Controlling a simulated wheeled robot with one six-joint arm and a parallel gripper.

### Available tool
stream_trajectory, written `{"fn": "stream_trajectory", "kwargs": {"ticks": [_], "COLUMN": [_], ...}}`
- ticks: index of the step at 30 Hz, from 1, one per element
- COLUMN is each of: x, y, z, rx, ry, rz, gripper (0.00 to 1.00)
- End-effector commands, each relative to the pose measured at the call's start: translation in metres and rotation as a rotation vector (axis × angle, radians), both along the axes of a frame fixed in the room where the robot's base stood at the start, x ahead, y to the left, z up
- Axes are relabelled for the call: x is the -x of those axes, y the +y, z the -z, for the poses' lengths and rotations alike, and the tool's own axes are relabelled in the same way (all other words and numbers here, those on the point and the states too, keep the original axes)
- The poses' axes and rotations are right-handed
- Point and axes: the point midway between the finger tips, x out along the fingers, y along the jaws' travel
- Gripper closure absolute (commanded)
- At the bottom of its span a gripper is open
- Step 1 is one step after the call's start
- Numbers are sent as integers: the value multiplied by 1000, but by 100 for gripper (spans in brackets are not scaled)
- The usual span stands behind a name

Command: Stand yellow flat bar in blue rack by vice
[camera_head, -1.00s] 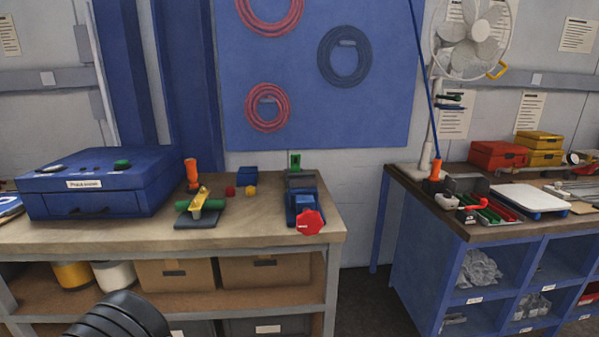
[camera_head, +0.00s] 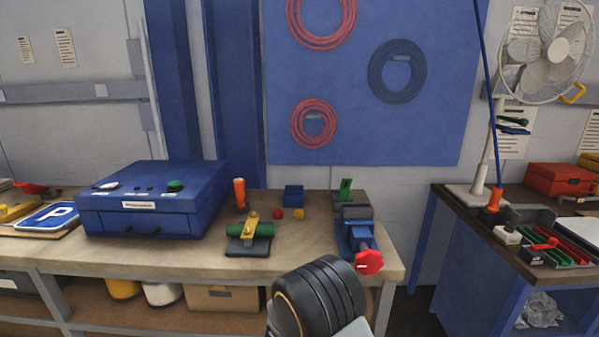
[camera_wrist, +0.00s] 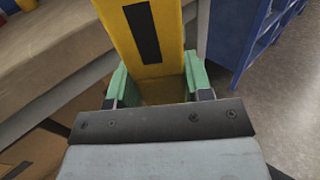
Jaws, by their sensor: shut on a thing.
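In the wrist view a yellow flat bar (camera_wrist: 172,58) with a black stripe stands between the green finger pads of my gripper (camera_wrist: 160,88). My gripper is shut on it, and the bar's far end runs out of the top of the picture. The head view does not show my gripper or the held bar, only part of my arm. In the head view the vice (camera_head: 357,238), blue and grey with a red handle, stands at the right end of the wooden bench. A small open-looking blue box (camera_head: 293,196), perhaps the rack, stands left of it.
A blue control box (camera_head: 150,215), an orange-handled tool (camera_head: 239,194) and a green roller on a dark base (camera_head: 248,248) stand on the bench (camera_head: 200,262). Small red and yellow pieces lie near the blue box. A floor gap separates the right bench (camera_head: 470,215).

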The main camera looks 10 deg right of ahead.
Motion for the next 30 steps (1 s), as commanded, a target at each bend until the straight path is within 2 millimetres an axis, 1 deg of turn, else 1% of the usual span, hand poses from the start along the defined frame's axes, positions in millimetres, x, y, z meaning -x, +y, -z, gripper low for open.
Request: {"fn": "stream_trajectory", "kwargs": {"ticks": [1, 7, 8, 11, 14, 17, 20, 21, 24, 27, 30], "x": [0, 0, -5, -27, -50, -76, -108, -120, -148, -169, -187], "y": [-1, -2, -3, -4, -4, -5, -5, -5, -5, -5, -4], "z": [-24, -61, -62, -85, -113, -147, -186, -202, -234, -260, -282], "rx": [0, 0, -3, -4, -3, -1, -1, 2, 4, 5, 4], "ry": [0, 0, -5, -10, -10, -13, -14, -12, -10, -7, -5], "rz": [1, 5, -8, -72, -143, -225, -322, -362, -448, -516, -573], "gripper": [82, 82, 82, 82, 82, 82, 82, 82, 82, 82, 82]}}
